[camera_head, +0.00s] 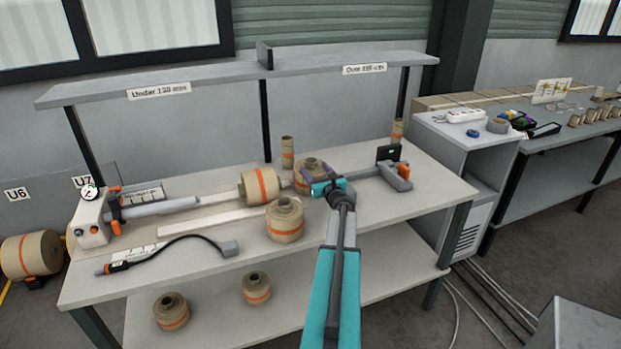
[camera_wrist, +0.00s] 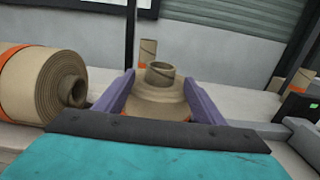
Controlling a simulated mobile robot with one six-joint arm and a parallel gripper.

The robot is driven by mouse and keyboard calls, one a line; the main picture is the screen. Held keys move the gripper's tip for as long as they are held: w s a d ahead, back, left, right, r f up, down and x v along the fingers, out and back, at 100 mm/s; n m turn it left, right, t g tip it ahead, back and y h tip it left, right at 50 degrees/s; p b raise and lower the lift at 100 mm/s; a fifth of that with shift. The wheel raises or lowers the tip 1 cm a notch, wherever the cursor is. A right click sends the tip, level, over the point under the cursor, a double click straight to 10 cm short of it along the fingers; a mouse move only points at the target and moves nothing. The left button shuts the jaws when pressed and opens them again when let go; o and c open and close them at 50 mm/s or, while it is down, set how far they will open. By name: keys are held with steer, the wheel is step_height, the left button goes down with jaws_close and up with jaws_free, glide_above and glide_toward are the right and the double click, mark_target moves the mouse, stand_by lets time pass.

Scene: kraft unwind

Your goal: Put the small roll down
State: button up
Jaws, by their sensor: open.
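A small kraft roll with an orange band (camera_head: 311,172) stands upright on the workbench, its core pointing up. In the wrist view this roll (camera_wrist: 160,90) sits between the two purple fingers of my gripper (camera_wrist: 160,100). My gripper (camera_head: 318,184) is open, with one finger on each side of the roll. I cannot tell whether either finger touches it. The roll's lower front is hidden behind the gripper's dark palm edge in the wrist view.
A larger roll lies on its side on the spindle (camera_head: 258,187), close left of my gripper. Another roll (camera_head: 285,219) stands just in front. A narrow roll (camera_head: 288,153) stands behind. An orange-and-grey end stop (camera_head: 396,176) is at right. The upper shelf (camera_head: 220,76) is empty of rolls.

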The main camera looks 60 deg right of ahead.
mark_target(313, 167)
steer(key=shift+p+x, duration=0.95)
steer(key=shift+x, duration=1.85)
steer(key=shift+r, duration=0.1)
jaws_close()
